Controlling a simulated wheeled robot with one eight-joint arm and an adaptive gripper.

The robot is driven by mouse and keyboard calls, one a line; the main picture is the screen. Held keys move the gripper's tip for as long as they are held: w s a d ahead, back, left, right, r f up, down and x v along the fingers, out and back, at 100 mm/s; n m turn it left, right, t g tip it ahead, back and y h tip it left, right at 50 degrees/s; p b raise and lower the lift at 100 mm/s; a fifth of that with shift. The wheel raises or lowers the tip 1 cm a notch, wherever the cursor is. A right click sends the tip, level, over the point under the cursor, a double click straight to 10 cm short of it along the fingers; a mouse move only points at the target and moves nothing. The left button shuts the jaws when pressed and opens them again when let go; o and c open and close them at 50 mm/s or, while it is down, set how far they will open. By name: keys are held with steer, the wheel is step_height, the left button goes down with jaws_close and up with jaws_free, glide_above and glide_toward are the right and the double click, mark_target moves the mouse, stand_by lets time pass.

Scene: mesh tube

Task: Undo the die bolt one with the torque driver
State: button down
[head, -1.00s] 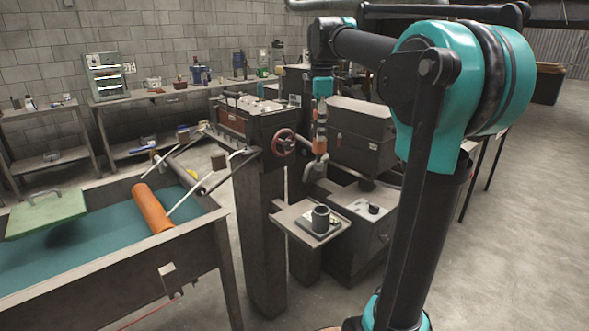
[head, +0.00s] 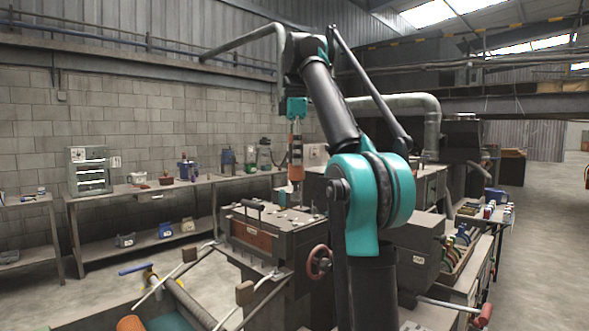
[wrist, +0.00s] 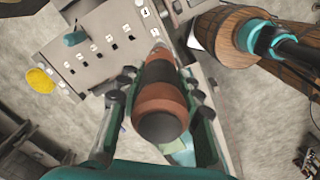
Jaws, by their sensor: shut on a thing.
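The torque driver (head: 295,160), orange and black, hangs upright from my gripper (head: 297,122) in the head view. In the wrist view my gripper (wrist: 160,128) has its fingers on either side of the driver (wrist: 160,95), shut on it. The driver's lower end appears just over the top of the grey machine block (head: 267,217); I cannot tell whether it touches. Small bolt-like bits show on that top, too small to tell which is die bolt one.
A red handwheel (head: 319,261) is on the machine's side. A long bench (head: 150,196) with bottles and tools runs along the block wall. A trough with an orange roller (head: 130,323) lies at the lower left.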

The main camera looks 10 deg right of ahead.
mark_target(295, 178)
steer(key=shift+a+f, duration=0.1)
steer(key=shift+f, duration=3.65)
steer(key=shift+r, duration=0.35)
stand_by(0.5)
